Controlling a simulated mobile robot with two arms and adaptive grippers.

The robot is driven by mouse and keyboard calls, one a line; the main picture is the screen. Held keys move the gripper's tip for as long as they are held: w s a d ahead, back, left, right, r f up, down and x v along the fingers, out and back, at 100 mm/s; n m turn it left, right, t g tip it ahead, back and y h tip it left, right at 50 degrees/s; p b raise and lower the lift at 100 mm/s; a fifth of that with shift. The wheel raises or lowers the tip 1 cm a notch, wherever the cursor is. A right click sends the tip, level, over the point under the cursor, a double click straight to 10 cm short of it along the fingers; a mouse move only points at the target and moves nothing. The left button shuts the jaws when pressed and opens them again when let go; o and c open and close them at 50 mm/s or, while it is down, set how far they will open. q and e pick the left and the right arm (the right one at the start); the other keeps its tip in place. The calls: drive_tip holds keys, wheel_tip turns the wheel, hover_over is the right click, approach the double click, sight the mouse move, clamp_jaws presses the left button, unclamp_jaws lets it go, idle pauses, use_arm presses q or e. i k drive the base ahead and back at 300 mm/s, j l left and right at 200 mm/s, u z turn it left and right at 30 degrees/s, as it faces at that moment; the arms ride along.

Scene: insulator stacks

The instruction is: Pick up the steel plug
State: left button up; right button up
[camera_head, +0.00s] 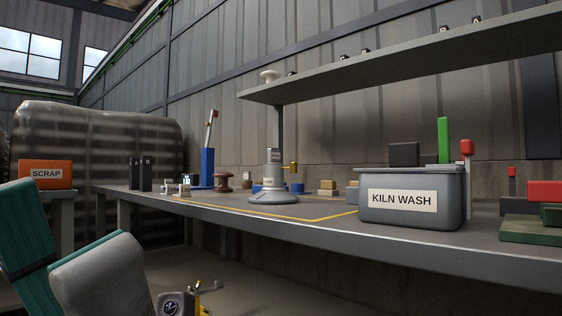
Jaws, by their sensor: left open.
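I cannot tell for certain which item is the steel plug. Small metallic pieces (185,187) stand near the left part of the bench, beside small labels. A grey stacked piece with a wide round base (273,190) stands upright near the bench's front edge. My left gripper (208,287) shows only in part at the bottom of the view, below the bench edge. It is open and apart from everything on the bench; nothing shows between its fingers. My right gripper is not in view.
The bench (320,234) has a yellow outline on top. A grey KILN WASH bin (412,214) stands on its right part. A blue holder (207,168) and dark blocks (147,174) stand left. A shelf (400,68) overhangs the bench. An orange SCRAP box (46,174) is far left.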

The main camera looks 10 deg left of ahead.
sight(273, 153)
drive_tip(key=k+l+u, duration=0.25)
drive_tip(key=l, duration=0.2)
drive_tip(key=k+l+u, duration=0.25)
drive_tip(key=k+l, duration=0.1)
drive_tip(key=k, duration=0.05)
